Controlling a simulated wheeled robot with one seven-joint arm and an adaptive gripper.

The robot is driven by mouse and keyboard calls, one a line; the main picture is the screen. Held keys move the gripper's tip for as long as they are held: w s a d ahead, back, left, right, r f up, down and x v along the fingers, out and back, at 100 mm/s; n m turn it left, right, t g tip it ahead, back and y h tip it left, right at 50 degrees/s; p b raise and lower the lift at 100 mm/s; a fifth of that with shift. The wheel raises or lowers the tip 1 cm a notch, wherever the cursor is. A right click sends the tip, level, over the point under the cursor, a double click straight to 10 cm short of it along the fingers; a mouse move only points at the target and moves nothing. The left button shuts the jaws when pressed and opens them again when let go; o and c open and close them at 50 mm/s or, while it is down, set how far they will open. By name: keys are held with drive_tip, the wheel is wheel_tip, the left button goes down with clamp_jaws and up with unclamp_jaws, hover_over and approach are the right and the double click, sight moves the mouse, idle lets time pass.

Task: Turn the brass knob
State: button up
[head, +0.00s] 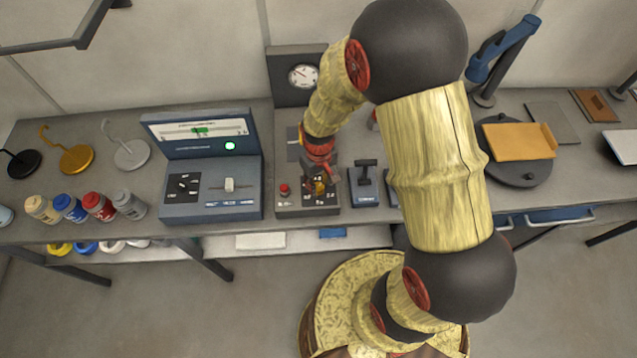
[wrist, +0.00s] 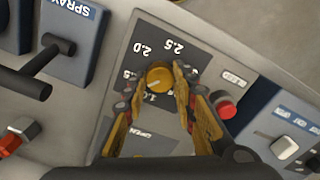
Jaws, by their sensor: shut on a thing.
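The brass knob (wrist: 159,77) is round, with a pale pointer line, and sits on a dark dial plate marked with numbers such as 2.0 and 2.5. In the wrist view its pointer line slants toward the lower left. My gripper (wrist: 157,84) is shut on the knob, with one finger on each side. Some of the dial's lower numbers are partly covered by the fingers.
A red button (head: 284,189) is left of the dial, close to one finger in the wrist view (wrist: 226,108). A lever unit labelled SPRAY (wrist: 62,45) stands on the other side. A blue-grey console (head: 211,170) with a slider is farther left. A gauge (head: 303,76) stands behind.

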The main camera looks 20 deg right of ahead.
sight(319, 187)
drive_tip(key=shift+m, duration=1.9)
drive_tip(key=o, duration=1)
drive_tip(key=shift+o, duration=0.8)
wheel_tip(319, 187, up, 12)
